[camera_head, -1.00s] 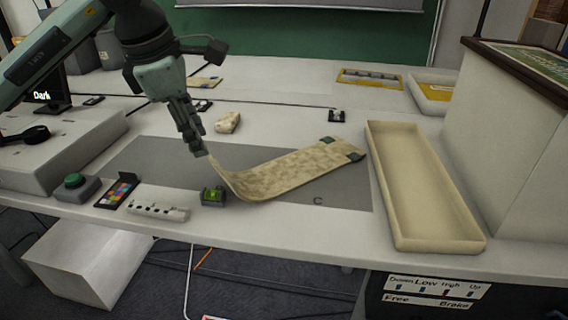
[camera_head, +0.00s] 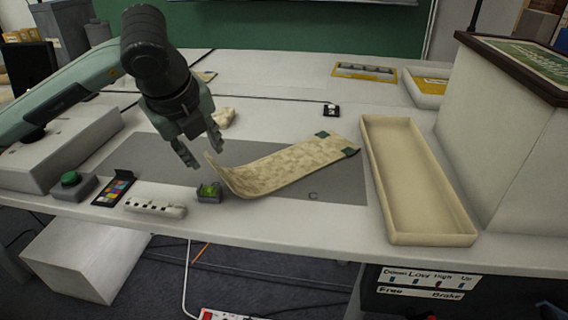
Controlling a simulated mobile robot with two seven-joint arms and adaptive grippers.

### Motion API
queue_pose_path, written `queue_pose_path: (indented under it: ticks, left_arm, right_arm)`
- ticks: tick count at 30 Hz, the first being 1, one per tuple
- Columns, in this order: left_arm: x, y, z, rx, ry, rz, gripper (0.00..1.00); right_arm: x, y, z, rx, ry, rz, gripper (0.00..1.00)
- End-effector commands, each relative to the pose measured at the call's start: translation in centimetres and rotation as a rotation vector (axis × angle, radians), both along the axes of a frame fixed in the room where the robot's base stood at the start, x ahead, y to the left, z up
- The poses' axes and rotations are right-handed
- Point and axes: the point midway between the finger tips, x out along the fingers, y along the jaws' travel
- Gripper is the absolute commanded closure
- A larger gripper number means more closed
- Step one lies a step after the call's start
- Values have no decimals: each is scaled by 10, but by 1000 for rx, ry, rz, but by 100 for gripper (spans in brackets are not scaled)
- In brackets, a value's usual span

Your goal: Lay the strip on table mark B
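The strip (camera_head: 285,167) is a beige, mottled band with dark green tabs at its right end. The letter C shows on the mat below the strip's right part; I cannot see a mark B. My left gripper (camera_head: 204,160) is open just left of the curled end, fingers pointing down. It appears apart from the strip. A small dark block with a green top (camera_head: 208,192) sits beside the strip's curled end. My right gripper is not in view.
A long cream tray (camera_head: 382,165) stands right of the mat, with a large white box (camera_head: 505,140) beyond it. A green button (camera_head: 71,179), a colour card (camera_head: 114,188) and a white scale bar (camera_head: 155,200) line the front left. A beige lump (camera_head: 223,117) lies behind my gripper.

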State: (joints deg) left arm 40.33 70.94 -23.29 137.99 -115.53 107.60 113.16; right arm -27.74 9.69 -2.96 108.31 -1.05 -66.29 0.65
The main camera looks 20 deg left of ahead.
Motion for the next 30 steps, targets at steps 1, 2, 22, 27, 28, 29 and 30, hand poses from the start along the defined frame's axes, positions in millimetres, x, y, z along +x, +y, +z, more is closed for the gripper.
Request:
queue_pose_path:
  ticks: [1, 2, 22, 27, 28, 29, 30]
  left_arm:
    - [2, 1, -6, 1, 4, 1, 68]
    - [4, 2, -9, 1, 4, 1, 68]
    - [28, 8, -51, 1, 1, -1, 73]
    - [28, 8, -51, 1, 1, -1, 94]
    - [28, 8, -51, 1, 1, -1, 98]
    - [28, 8, -51, 1, 1, -1, 100]
    - [28, 8, -51, 1, 1, -1, 100]
  right_arm:
    - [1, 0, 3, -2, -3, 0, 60]
    - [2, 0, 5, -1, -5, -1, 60]
    - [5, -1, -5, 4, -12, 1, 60]
    - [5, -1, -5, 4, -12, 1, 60]
    - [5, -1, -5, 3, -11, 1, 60]
    - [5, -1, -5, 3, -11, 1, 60]
    - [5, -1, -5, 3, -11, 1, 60]
